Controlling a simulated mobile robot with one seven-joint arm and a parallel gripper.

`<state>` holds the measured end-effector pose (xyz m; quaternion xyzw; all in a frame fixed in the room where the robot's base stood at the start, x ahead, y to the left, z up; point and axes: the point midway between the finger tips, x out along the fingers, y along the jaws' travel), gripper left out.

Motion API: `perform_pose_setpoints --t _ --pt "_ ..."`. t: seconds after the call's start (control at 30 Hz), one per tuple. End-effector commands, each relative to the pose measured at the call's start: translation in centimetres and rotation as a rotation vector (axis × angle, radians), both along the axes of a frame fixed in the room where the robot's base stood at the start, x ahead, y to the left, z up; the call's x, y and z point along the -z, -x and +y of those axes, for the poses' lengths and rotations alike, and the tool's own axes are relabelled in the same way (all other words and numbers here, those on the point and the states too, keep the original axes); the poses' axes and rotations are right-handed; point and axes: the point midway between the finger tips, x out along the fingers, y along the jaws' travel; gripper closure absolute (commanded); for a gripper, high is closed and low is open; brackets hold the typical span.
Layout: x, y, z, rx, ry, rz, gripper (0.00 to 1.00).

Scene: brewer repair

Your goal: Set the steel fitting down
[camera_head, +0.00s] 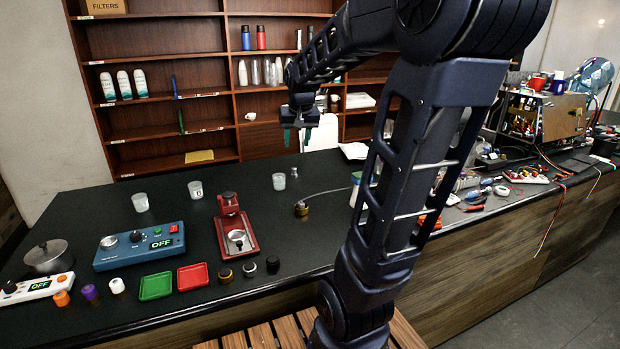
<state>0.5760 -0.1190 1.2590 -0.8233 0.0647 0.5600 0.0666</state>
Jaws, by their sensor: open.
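A small steel-coloured piece (294,173), which looks like the steel fitting, stands on the black counter (330,225), near its back edge. My gripper (296,135) points down above the back of the counter, over that piece in the picture. Its two fingers are apart, with nothing visible between them. A clear gap shows between the fingertips and the piece. The piece is too small to make out its details.
A whitish cup (279,181) stands just left of the piece. A brass-coloured part with a thin rod (301,208) lies in front. A red device (235,228), a blue control box (139,245) and green (156,286) and red (193,276) trays stand further left.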

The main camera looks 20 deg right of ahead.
Motion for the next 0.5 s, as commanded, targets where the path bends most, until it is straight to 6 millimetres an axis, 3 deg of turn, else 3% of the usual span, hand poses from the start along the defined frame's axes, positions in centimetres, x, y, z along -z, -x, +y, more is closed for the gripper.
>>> perform_pose_setpoints --t 0.03,0.2,0.5 --pt "-0.2 1.9 0.4 -0.014 0.000 -0.006 0.55" --pt "0.0 7.6 1.6 -0.067 0.006 -0.014 0.55" --pt "2.1 16.4 3.4 -0.149 0.028 -0.023 0.55"
